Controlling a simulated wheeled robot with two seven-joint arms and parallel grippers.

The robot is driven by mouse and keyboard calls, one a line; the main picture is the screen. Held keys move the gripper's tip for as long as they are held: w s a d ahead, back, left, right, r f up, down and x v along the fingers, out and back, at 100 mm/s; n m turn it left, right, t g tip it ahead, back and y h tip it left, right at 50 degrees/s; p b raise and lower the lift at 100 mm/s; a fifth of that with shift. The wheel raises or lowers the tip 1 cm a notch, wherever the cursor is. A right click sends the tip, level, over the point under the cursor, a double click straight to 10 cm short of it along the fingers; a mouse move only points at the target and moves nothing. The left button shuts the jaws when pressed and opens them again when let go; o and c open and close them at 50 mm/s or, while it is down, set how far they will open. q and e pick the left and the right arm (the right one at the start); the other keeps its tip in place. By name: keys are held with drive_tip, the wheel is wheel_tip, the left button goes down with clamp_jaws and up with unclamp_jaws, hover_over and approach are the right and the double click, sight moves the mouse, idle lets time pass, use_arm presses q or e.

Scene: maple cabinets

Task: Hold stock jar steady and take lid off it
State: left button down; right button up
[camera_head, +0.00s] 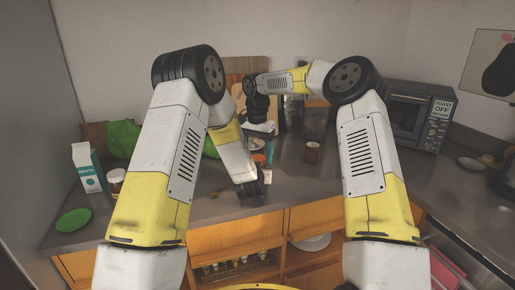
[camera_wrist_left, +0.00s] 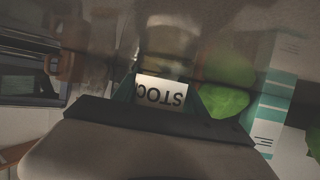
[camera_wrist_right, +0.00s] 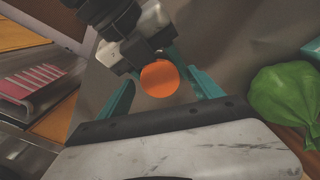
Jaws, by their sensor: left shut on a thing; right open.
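The stock jar, with an upside-down white label (camera_wrist_left: 160,92), stands between the teal fingers of my left gripper (camera_wrist_left: 158,90), which is shut on it. Its orange lid (camera_wrist_right: 159,79) is seen from above in the right wrist view and sits on the jar. The lid also shows small in the head view (camera_head: 257,143). My right gripper (camera_wrist_right: 162,90) is open above the lid, its teal fingers spread on both sides of it, with gaps visible. In the head view my right gripper (camera_head: 262,131) hangs over the jar; the jar body is mostly hidden there by my left wrist.
A brown mug (camera_head: 312,152) stands right of the jar. A toaster oven (camera_head: 410,112) is at the right.

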drive_tip(key=c, duration=1.5)
drive_tip(key=n, duration=1)
drive_tip(key=o, duration=1.5)
drive_tip(key=shift+r, duration=0.1)
